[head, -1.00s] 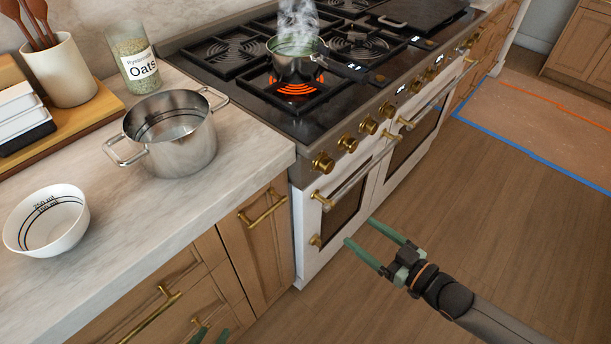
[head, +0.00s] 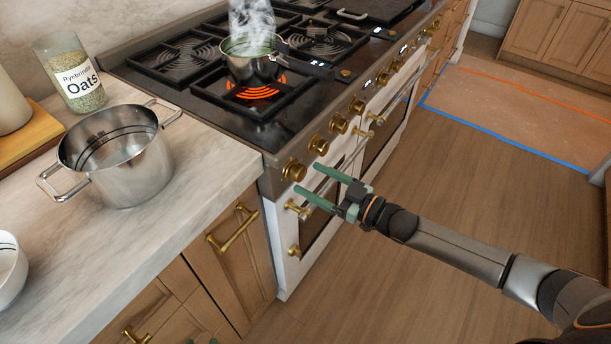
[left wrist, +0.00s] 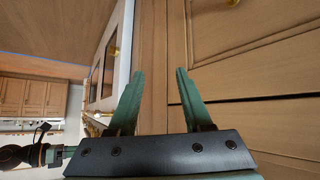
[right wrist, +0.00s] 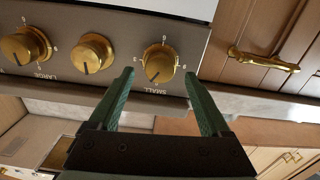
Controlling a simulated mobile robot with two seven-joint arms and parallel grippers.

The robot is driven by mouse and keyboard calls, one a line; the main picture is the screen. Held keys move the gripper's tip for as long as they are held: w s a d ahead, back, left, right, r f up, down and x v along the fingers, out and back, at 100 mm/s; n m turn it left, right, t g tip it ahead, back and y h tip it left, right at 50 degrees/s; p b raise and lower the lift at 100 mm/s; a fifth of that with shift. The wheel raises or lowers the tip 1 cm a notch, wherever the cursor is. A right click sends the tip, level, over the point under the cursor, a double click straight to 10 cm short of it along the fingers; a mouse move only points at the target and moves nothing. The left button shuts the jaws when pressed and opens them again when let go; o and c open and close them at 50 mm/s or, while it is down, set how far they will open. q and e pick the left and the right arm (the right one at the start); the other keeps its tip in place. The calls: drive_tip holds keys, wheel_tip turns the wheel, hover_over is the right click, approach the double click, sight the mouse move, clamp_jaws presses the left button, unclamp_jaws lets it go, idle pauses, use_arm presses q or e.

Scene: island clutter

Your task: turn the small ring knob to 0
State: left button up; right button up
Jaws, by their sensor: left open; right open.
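The small ring knob (right wrist: 160,65) is a brass knob on the range's front panel, marked SMALL, nearest the wooden cabinet. In the head view it is the nearest knob (head: 294,170). My right gripper (head: 307,180) is open and empty. Its fingertips (right wrist: 159,74) point at the knob from in front, one toward each side, with no clear contact. My left gripper (left wrist: 158,98) is open and empty, low before the cabinet; only its tips (head: 203,341) show in the head view.
The knob marked LARGE (right wrist: 24,46) and another brass knob (right wrist: 91,53) sit beside it. A brass oven handle (head: 335,175) runs below the knobs. A steaming pot (head: 252,62) stands by a glowing burner (head: 257,91). A steel pot (head: 130,170) is on the counter.

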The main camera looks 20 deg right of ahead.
sight(298, 173)
drive_tip(key=shift+x, duration=1.35)
drive_tip(key=shift+c, duration=0.3)
clamp_jaws()
